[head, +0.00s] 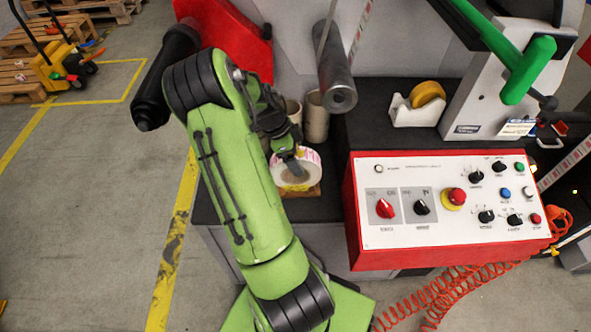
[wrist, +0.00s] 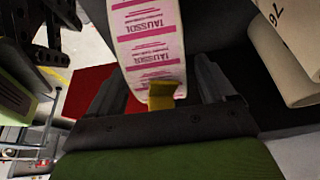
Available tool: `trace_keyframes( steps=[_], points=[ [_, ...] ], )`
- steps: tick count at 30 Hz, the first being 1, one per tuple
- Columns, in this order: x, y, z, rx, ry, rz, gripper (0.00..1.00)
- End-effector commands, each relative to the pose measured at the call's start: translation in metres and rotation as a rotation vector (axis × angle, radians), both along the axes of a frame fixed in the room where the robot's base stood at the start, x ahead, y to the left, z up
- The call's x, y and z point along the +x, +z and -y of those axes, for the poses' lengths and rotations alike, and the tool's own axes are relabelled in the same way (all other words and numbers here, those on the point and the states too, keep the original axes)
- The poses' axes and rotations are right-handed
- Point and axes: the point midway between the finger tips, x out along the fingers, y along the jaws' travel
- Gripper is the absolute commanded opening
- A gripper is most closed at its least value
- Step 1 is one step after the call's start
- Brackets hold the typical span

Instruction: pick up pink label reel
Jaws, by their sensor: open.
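The pink label reel (head: 299,182) is white with pink print and a brown core. In the head view it sits on a small wooden board (head: 314,191) at the left end of the dark bench, partly hidden by my gripper (head: 293,166). In the wrist view the printed side of the reel (wrist: 148,35) shows between the two spread fingers of my gripper (wrist: 160,68). The gripper is open, with a finger on each side of the reel. A gap shows on the right side; contact on the left cannot be told.
Cardboard cores (head: 316,118) stand just behind the reel; they also show close by at the right of the wrist view (wrist: 283,62). A steel roller (head: 335,75) overhangs the bench. The red control box (head: 352,212) stands to the right, with a tape dispenser (head: 413,112) behind it.

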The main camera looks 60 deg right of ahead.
Motion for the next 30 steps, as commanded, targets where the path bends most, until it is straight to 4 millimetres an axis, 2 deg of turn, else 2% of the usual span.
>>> trace_keyframes(
  steps=[2,18,30],
  points=[
    [0.0002,0.0009,0.0000,0.000,0.000,0.000,0.83],
    [0.0004,0.0015,-0.0001,0.000,0.000,0.000,0.02],
    [0.0003,0.0030,0.0005,-0.002,0.000,0.001,0.00]
  ],
)
